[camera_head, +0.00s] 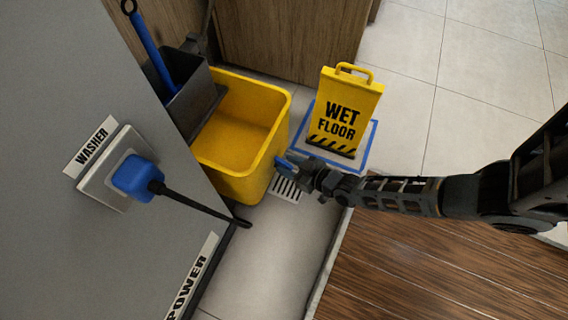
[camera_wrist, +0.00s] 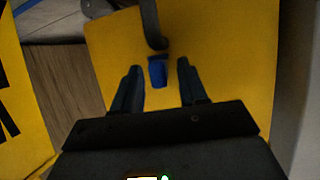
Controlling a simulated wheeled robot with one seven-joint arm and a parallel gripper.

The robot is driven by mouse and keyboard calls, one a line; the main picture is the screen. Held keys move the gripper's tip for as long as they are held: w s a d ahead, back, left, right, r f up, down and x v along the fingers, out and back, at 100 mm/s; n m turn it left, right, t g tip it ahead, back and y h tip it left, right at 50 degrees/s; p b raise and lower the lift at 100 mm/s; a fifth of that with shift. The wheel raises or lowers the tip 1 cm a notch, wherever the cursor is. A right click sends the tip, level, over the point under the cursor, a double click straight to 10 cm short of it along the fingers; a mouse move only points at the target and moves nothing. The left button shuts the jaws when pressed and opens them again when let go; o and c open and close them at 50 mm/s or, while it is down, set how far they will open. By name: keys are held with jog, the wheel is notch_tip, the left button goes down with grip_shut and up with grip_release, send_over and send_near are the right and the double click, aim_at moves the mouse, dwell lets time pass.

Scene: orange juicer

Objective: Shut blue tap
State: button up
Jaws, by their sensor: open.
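The blue tap (camera_wrist: 157,73) shows in the wrist view as a small blue handle below a dark curved piece, in front of the yellow bucket's wall. My gripper (camera_wrist: 159,67) is open, with one finger on each side of the tap and visible gaps to both. In the head view my gripper (camera_head: 288,165) is by the right side of the yellow mop bucket (camera_head: 272,150), above the floor drain. A small blue part shows at its tips there; I cannot tell whether it is the tap or a finger.
A yellow wet floor sign (camera_head: 343,112) stands inside a blue floor square behind my arm. A grey cabinet with a blue plug (camera_head: 137,178) and black cable is at left. A wooden surface (camera_head: 430,270) lies at lower right. The tiles at upper right are clear.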

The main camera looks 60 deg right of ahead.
jog(key=shift+c, duration=0.3)
grip_shut()
jog(key=shift+a+r+m+h+p, duration=0.1)
jog(key=shift+r+m+h+p, duration=0.05)
jog(key=shift+m+h+p, duration=0.5)
jog(key=shift+w+a+r+m+g+h+p, duration=0.15)
jog(key=shift+m+g+h+p, duration=0.15)
jog(key=shift+m+h+p, duration=0.5)
jog(key=m+g+h+p, duration=0.2)
jog(key=h+p, duration=0.1)
jog(key=shift+w+a+m, duration=0.1)
jog(key=shift+a+m, duration=0.15)
jog(key=shift+m, duration=0.1)
jog(key=m+g, duration=0.1)
jog(key=m+h, duration=0.1)
jog(key=m+g+h, duration=0.1)
jog(key=shift+w+a+f+g+h, duration=0.25)
jog(key=shift+a+f+g, duration=0.05)
jog(key=shift+w+a+m+g+h+b, duration=0.15)
jog(key=shift+m+g+h+b, duration=0.25)
jog(key=shift+m+g+h, duration=0.45)
jog(key=shift+m+g, duration=0.35)
